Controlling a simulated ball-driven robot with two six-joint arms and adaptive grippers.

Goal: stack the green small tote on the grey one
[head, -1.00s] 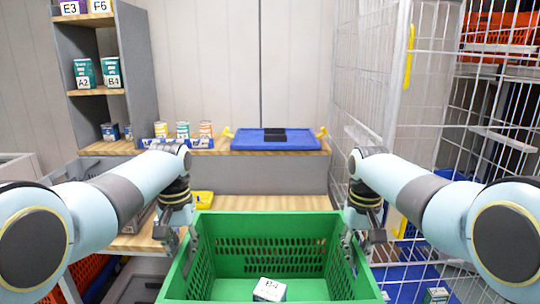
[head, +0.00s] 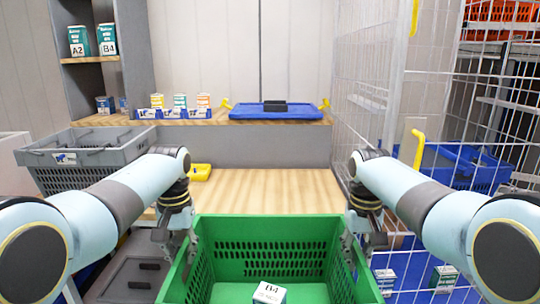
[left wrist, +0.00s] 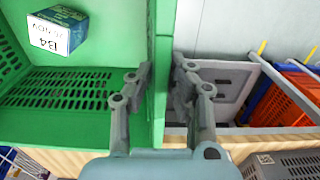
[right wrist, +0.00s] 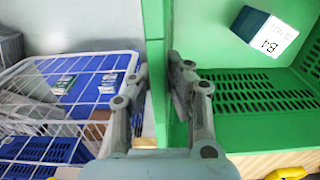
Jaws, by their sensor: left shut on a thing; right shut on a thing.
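The green small tote (head: 270,226) is held in front of me between both arms, level, with a box labelled B4 (head: 268,293) inside it. My left gripper (head: 178,245) is shut on the tote's left wall; the left wrist view shows its fingers (left wrist: 160,85) on either side of that wall. My right gripper (head: 362,243) is shut on the right wall, and its fingers (right wrist: 160,85) also straddle it in the right wrist view. The grey tote (head: 85,158) stands at the left in the head view, apart from the green tote, partly behind my left arm.
A wooden bench (head: 275,185) lies beyond the green tote, clear in the middle, with a yellow item (head: 200,172) at its left. A wire cage (head: 365,90) stands at the right with blue totes (head: 460,168). A shelf above the bench holds a blue lid (head: 276,112).

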